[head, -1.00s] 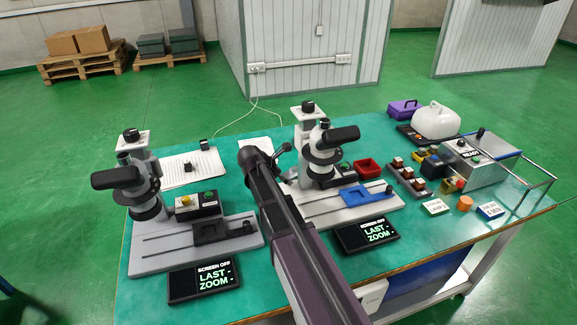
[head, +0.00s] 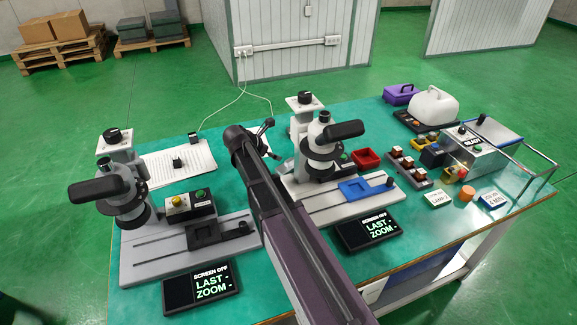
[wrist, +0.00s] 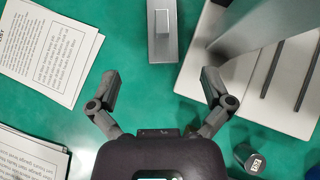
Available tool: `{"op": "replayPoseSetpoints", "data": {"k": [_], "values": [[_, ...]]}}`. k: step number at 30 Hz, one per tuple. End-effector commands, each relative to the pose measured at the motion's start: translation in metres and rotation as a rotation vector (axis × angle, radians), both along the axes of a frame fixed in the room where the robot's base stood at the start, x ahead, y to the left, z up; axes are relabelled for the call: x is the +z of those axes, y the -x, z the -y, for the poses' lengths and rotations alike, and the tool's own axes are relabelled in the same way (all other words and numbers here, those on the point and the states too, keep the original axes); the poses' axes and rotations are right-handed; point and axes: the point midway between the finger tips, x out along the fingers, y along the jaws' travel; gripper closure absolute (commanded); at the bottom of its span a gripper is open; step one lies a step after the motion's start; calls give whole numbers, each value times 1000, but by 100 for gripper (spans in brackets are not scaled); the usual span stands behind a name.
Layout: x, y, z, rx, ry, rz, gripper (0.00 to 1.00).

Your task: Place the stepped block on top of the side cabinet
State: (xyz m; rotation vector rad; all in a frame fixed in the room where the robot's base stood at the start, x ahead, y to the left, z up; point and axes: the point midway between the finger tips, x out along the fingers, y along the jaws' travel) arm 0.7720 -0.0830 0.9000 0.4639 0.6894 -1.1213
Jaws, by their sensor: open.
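The stepped block (wrist: 162,28) is a grey metal piece with a smaller raised step, lying on the green tabletop at the top of the wrist view, partly cut off by the frame edge. My gripper (wrist: 160,80) is open and empty, its two fingers spread wide. The block is ahead of the fingertips, roughly centred between them, and apart from both. In the head view my arm hides the block and most of the gripper. I cannot identify the side cabinet in either view.
A microscope stand base (wrist: 258,85) is close to my right finger. Printed sheets (wrist: 50,45) lie at left.

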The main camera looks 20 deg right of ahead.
Motion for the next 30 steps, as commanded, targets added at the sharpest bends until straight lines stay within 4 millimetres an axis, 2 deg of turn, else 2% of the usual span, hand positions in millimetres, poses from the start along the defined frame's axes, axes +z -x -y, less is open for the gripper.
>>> {"op": "replayPoseSetpoints", "data": {"k": [8, 24, 30], "values": [[-10, -3, 6, -1, 0, 1, 0], [-50, -18, 42, -1, -1, 0, 0], [-60, -22, 51, 2, -1, 0, 0]]}}
